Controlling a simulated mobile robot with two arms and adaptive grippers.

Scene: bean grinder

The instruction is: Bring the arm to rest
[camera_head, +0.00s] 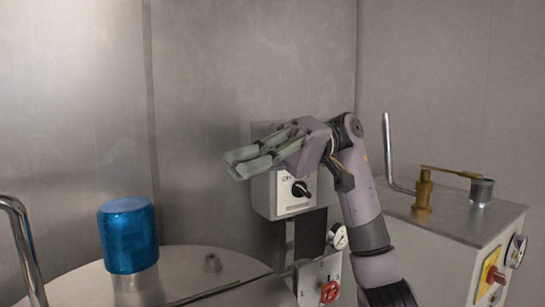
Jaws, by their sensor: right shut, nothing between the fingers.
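My right arm comes up from the bottom right of the head view and bends left at the wrist. Its gripper (240,162) is shut and empty. Its fingers point left, in front of the upper part of a grey switch box (263,196). The box has a white plate with a black rotary knob (300,189), which shows below the gripper. The gripper and wrist hide part of the box's top; I cannot tell whether they touch it. My left gripper is not in view.
A blue cylinder (128,236) stands on a round metal lid (215,254) at lower left. A metal cabinet (455,225) with a brass fitting (422,192) is at right. The upper left is free.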

